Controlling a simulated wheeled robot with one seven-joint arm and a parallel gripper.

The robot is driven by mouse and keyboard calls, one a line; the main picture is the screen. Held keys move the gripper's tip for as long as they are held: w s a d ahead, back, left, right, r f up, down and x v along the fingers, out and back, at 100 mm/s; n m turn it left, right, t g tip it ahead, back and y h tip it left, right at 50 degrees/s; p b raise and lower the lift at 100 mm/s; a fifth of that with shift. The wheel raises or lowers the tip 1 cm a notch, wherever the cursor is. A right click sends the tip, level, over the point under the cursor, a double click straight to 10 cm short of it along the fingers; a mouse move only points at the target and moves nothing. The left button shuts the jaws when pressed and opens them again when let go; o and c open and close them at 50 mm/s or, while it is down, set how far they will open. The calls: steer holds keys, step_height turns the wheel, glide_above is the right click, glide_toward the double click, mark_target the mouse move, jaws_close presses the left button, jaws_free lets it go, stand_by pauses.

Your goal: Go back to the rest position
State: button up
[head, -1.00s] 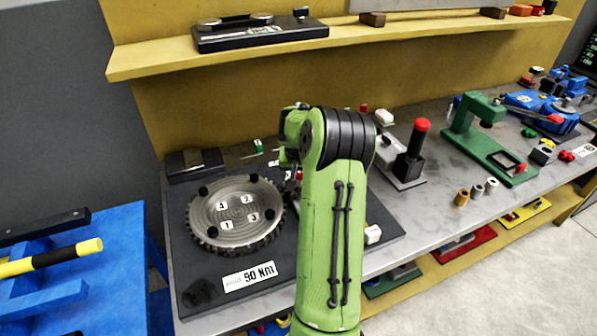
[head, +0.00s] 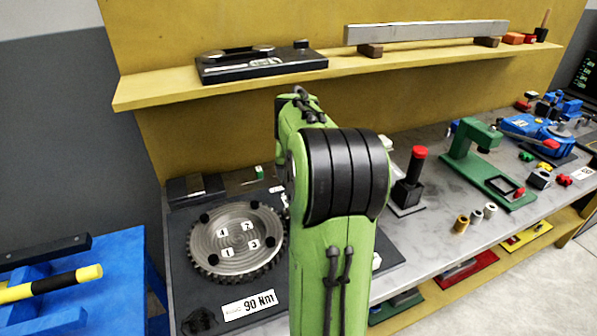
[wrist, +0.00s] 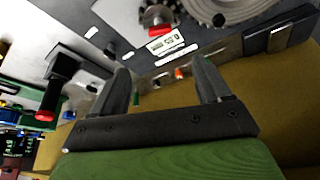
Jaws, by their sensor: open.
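My gripper (wrist: 160,92) shows in the wrist view with its two grey fingers apart and nothing between them. In the head view my raised green arm hides the gripper. The round toothed plate (head: 237,240) with numbered labels lies on a dark base (head: 200,320) left of my arm. A label reading 90 Nm (head: 249,304) lies at its front. In the wrist view, part of the round plate (wrist: 240,8) shows at the top, beyond the fingertips and apart from them.
A yellow shelf (head: 150,92) behind my arm bears a black instrument (head: 262,66) and a long metal bar (head: 425,32). A red-topped black post (head: 412,175) and a green press (head: 485,165) stand to the right. A blue bench (head: 105,270) with a yellow-black bar stands left.

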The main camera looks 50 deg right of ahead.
stand_by(0.3)
steer(key=s+a+r+n+t, duration=0.1)
steer(key=a+r+n, duration=0.2)
steer(key=a, duration=0.9)
steer(key=s+a+r+n+t, duration=0.1)
steer(key=a+r+n, duration=0.2)
steer(key=a, duration=0.9)
steer(key=s+a+f+n+t+y, duration=0.1)
steer(key=s+a+f+n+y, duration=0.2)
steer(key=s+a, duration=0.8)
steer(key=shift+s+f+n+y, duration=0.15)
steer(key=shift+f+n+y, duration=0.25)
steer(key=shift+n, duration=0.5)
steer(key=shift+d, duration=0.1)
